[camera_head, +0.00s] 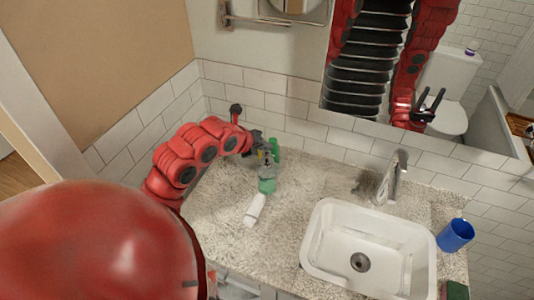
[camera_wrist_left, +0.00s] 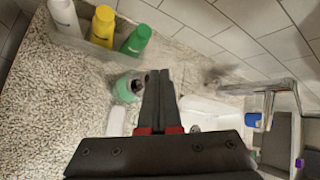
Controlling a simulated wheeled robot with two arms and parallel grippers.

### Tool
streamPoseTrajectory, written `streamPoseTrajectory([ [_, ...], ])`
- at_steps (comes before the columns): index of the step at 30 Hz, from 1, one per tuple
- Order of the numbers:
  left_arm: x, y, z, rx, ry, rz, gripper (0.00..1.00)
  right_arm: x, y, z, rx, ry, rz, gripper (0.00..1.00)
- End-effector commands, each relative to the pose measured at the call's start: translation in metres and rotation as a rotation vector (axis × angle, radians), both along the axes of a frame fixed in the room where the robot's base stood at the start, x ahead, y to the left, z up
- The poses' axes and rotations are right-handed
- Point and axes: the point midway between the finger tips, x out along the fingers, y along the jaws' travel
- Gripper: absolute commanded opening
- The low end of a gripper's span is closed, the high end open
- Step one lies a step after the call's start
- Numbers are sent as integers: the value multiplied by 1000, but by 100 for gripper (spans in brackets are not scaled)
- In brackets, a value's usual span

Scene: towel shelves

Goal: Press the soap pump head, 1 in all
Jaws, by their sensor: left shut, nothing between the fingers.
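The soap bottle is a translucent green bottle (camera_head: 267,182) standing upright on the speckled counter. It also shows in the left wrist view (camera_wrist_left: 126,88), just left of my fingers. My left gripper (camera_head: 266,154) is over the bottle's top in the head view, with its fingers shut and empty. In the left wrist view its closed fingertips (camera_wrist_left: 158,74) are beside the bottle's top. The pump head is dark and mostly hidden by the gripper, so I cannot tell whether they touch. My right gripper is not directly in view.
A white tube (camera_head: 255,210) lies in front of the bottle. White (camera_wrist_left: 65,16), yellow (camera_wrist_left: 103,26) and green (camera_wrist_left: 136,40) bottles stand in a holder by the wall. A sink (camera_head: 318,245), faucet (camera_head: 393,177) and blue cup (camera_head: 455,235) are to the right. A mirror reflects my body.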

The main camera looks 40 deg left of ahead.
Motion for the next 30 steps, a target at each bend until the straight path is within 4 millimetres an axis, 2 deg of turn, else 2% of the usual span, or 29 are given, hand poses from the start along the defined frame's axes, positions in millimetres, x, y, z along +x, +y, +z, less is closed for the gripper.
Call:
streamPoseTrajectory([
  [30,0,0,-7,0,-1,0,0,0,0,-8,0,0,0,50],
])
